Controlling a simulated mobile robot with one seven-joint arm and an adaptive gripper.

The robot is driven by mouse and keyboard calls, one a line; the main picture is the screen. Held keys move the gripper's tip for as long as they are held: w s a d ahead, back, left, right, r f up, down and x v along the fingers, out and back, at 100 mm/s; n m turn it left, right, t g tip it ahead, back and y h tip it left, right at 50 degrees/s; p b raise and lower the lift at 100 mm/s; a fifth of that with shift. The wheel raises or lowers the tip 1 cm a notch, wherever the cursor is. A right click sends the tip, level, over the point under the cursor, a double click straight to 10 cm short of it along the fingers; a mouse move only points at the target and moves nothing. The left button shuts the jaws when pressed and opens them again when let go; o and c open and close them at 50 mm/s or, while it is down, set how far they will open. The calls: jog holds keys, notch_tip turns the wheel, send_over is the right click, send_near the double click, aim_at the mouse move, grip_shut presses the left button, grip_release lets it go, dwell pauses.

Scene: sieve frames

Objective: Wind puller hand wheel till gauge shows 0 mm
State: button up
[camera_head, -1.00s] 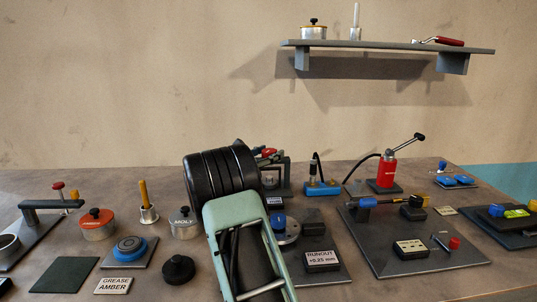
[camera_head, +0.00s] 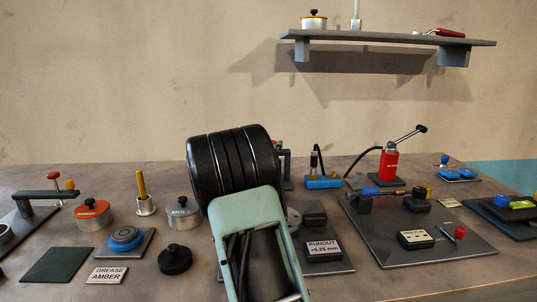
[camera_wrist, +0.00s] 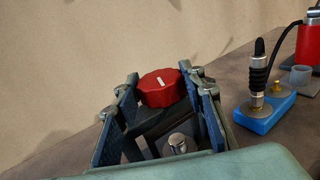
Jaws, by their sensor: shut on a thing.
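A ribbed red hand wheel (camera_wrist: 160,88) with a white mark on top shows in the wrist view. My gripper (camera_wrist: 163,94) is shut on it, with one finger on each side. A grey bar and a silver bolt-like head (camera_wrist: 178,143) lie just below the wheel, between the fingers. In the head view my own arm hides most of the wheel and the gripper. A dark block with a white label (camera_head: 323,247) reads "RUNOUT +0.25 mm"; I cannot tell whether it is the puller's gauge.
A blue-based device (camera_head: 323,182) and a red pump (camera_head: 389,163) with a raised lever stand to the right, joined by a black hose. Lidded pots (camera_head: 93,214), a black knob (camera_head: 175,260) and a bench plate (camera_head: 420,245) surround my arm. A shelf (camera_head: 390,42) hangs above.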

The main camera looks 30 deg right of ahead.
jog(key=shift+s+d+f+n+t+y+b, duration=0.15)
jog(key=shift+n+t+y+b, duration=0.5)
jog(key=shift+b, duration=0.9)
jog(key=shift+w+a+f+n+t+y+b, duration=0.15)
jog(key=shift+n+t+y+b, duration=0.45)
jog(key=shift+b, duration=0.9)
jog(key=shift+s+d+t+b, duration=0.1)
jog(key=shift+t+b, duration=0.25)
jog(key=shift+b, duration=0.2)
jog(key=shift+r+n+t+y+b, duration=0.3)
jog(key=shift+n+t+y+b, duration=0.15)
jog(key=shift+b, duration=0.8)
jog(key=o, duration=1.2)
jog(key=v, duration=1.2)
jog(key=shift+r, duration=0.1)
